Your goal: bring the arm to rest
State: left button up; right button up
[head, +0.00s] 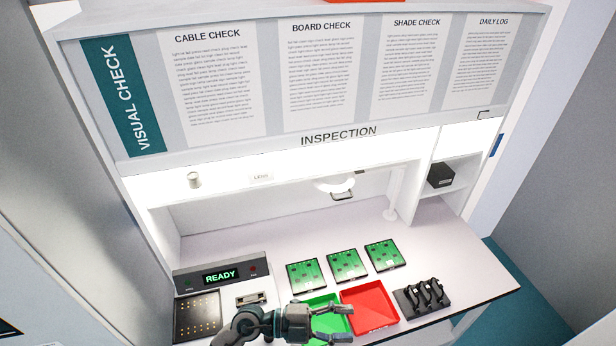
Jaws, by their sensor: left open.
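My left gripper (346,324) is at the bottom middle of the head view, over the front part of the green tray (316,301). Its fingers are apart and point right, towards the red tray (370,308). I see nothing between the fingers. The gripper hides part of the green tray. My right gripper is not in the picture.
A tester (221,277) reading READY stands left, with a dark pin board (197,317) and a small connector block (251,299) before it. Several green circuit boards (346,265) lie behind the trays. A black rack (422,298) stands right. The rear bench (250,235) is clear.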

pick_arm(q)
jog(key=w+a+r+n+t+y, duration=0.25)
jog(key=w+a+n+t, duration=0.3)
jog(key=n+t, duration=0.4)
jog(key=w+a+r+n+t+y, duration=0.2)
jog(key=w+a+r+n+t, duration=0.2)
jog(key=a+n+t, duration=0.5)
jog(key=a+f+n+g+y, duration=0.2)
jog(key=a+f+n+y, duration=0.8)
jog(key=f+y, duration=0.45)
jog(key=s+a+f+m+g+h, duration=0.1)
jog(key=s+a+f+g, duration=0.1)
jog(key=s+f+g, duration=0.6)
jog(key=s+a+f+m+g, duration=0.15)
jog(key=s+f+g, duration=0.35)
jog(key=s+f, duration=0.7)
jog(key=s+f+b, duration=0.1)
jog(key=s+f, duration=0.2)
jog(key=f, duration=2.3)
jog(key=s+a+f+g, duration=0.1)
jog(key=s+a+f, duration=0.1)
jog(key=s+f, duration=0.6)
jog(key=s+a+f+g, duration=0.1)
jog(key=s+f, duration=0.7)
jog(key=s, duration=0.1)
jog(key=shift+s+a+f+b, duration=0.25)
jog(key=shift+a+b, duration=0.15)
jog(key=shift+b, duration=0.05)
